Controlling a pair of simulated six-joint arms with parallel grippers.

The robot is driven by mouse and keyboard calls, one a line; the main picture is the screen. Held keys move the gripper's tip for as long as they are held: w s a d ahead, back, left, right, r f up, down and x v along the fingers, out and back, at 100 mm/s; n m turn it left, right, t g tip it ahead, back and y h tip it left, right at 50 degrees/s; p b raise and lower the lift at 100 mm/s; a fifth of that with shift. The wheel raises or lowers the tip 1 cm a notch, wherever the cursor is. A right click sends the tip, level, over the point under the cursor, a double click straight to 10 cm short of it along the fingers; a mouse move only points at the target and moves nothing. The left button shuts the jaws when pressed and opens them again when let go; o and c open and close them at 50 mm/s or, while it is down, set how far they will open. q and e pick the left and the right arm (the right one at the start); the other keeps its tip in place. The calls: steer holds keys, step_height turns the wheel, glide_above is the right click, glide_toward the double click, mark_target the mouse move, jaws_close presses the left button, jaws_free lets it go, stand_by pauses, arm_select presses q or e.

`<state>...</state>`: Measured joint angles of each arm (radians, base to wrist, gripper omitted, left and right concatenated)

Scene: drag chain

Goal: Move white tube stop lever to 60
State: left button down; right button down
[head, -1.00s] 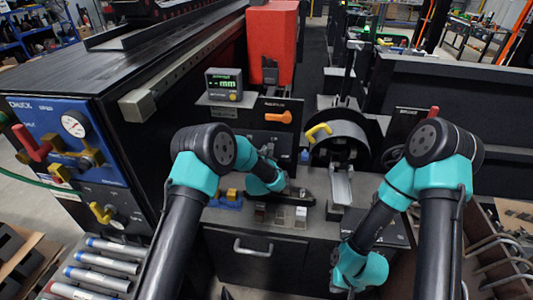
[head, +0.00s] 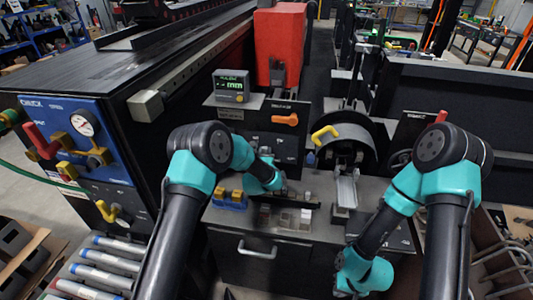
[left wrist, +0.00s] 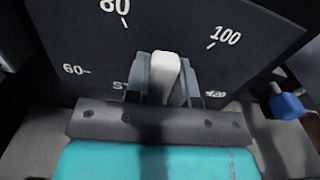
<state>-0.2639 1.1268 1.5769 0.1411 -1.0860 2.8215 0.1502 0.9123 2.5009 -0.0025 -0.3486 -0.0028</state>
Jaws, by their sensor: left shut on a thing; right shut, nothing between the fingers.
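The white tube stop lever (left wrist: 164,76) stands between the two grey fingers of my left gripper (left wrist: 163,90) in the left wrist view. The fingers are shut on it. Behind it is a black dial plate (left wrist: 225,25) with white marks 60 at left, 80 at top and 100 at upper right. The lever's tip lies between the 80 and 100 marks; its base is hidden by my gripper. In the head view my left gripper (head: 279,188) is at the front of the machine. My right gripper (head: 344,290) is low at the bottom, shut, its fingertips hardly visible.
A digital readout (head: 231,86), an orange handle (head: 286,119) and a yellow handle (head: 325,133) stand behind my left gripper. A metal chute (head: 346,189) is right of it. A blue knob (left wrist: 288,104) shows at right in the left wrist view.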

stand_by(0.3)
arm_select(q)
steer(key=c, duration=1)
jaws_free()
steer(key=shift+o, duration=0.2)
steer(key=shift+s, duration=0.1)
steer(key=s+a, duration=0.2)
steer(key=s, duration=1.5)
steer(key=shift+a, duration=0.35)
steer(key=shift+c, duration=0.5)
